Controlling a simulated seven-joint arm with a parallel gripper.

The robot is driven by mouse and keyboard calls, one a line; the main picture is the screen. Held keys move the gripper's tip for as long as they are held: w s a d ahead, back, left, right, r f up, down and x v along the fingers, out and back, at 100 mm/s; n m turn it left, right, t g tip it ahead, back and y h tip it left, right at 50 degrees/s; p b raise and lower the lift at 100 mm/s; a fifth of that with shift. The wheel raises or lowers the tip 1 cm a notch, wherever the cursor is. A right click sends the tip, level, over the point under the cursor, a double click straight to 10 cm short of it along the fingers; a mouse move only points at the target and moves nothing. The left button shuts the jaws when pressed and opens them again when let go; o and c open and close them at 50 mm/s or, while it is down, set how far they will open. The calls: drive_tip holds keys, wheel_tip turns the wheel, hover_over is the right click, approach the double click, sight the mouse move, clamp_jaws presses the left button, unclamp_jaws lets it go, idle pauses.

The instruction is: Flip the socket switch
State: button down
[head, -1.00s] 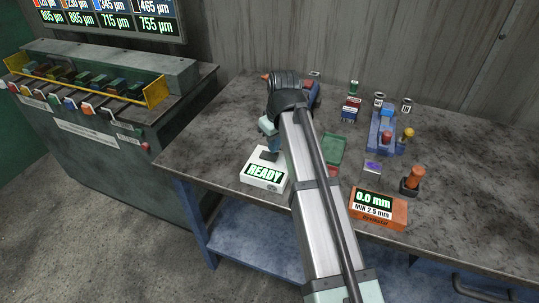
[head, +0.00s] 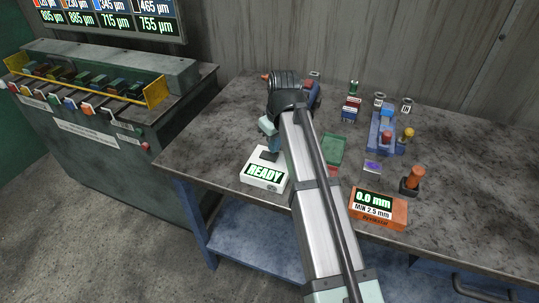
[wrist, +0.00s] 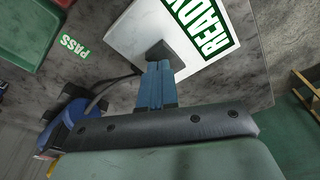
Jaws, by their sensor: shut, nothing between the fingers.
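No part in view is clearly marked as the socket switch. A white box (head: 253,182) with a green READY display stands at the left front of the table, and its top shows in the wrist view (wrist: 128,38). My gripper (wrist: 162,66) is shut, its blue fingers together and pointing at the box's top. A dark block (wrist: 172,50) sits at the fingertips over the box; I cannot tell whether they touch it. In the head view my gripper (head: 270,146) is at the box's back edge, partly hidden by my arm.
A green tray (head: 333,152) lies right of my arm. An orange gauge (head: 378,212) reading 0.0 mm is at the front. A blue fixture (head: 378,145) and small canisters stand behind. A dark cable (wrist: 103,92) runs near my gripper. The table's right side is clear.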

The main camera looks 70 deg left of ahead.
drive_tip(key=shift+f, duration=1.05)
idle(0.9)
drive_tip(key=shift+r, duration=3.55)
